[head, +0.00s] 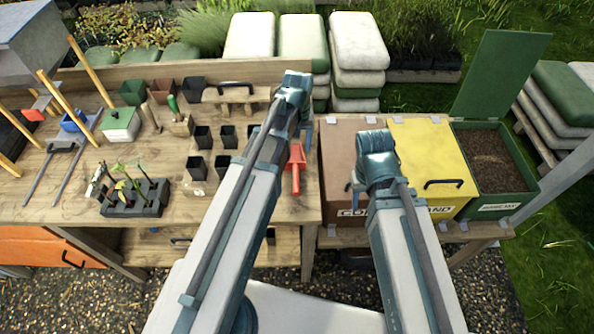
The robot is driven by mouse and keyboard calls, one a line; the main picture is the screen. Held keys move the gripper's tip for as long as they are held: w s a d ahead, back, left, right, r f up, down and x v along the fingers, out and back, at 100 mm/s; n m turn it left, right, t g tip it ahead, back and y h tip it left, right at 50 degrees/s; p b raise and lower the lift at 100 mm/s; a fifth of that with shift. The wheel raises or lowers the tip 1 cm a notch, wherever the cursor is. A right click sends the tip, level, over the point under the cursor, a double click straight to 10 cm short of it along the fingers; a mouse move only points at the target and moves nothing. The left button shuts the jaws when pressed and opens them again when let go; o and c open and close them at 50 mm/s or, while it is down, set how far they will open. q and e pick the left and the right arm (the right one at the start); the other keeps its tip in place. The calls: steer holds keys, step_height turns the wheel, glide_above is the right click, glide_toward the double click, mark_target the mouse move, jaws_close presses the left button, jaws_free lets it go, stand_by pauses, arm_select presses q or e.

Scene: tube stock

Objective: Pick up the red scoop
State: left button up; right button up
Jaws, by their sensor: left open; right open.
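The red scoop (296,166) lies on the wooden bench near its right edge, just right of my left forearm. My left gripper (306,122) is beyond the scoop, at the far end of my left arm near the back of the bench. It is open, mostly hidden by its own wrist, and apart from the scoop. My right gripper (356,186) is to the right of the scoop, over the brown bin. It is open, with its fingers largely hidden under the wrist. I see nothing held in either gripper.
The wooden bench (60,205) holds several black pots, a dark seedling tray (133,203), a green-lidded white box (120,124) and a wooden float (236,94). Brown (336,150), yellow (432,150) and open green (518,195) bins stand to the right.

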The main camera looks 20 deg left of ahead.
mark_target(296, 169)
arm_select(q)
step_height(296, 169, down, 8)
steer(key=b, duration=0.7)
steer(key=shift+r, duration=0.1)
steer(key=f+b, duration=0.5)
steer(key=shift+s+a+f, duration=0.2)
steer(key=shift+a, duration=0.15)
steer(key=shift+r, duration=0.1)
steer(key=shift+c, duration=0.2)
jaws_close()
stand_by(0.5)
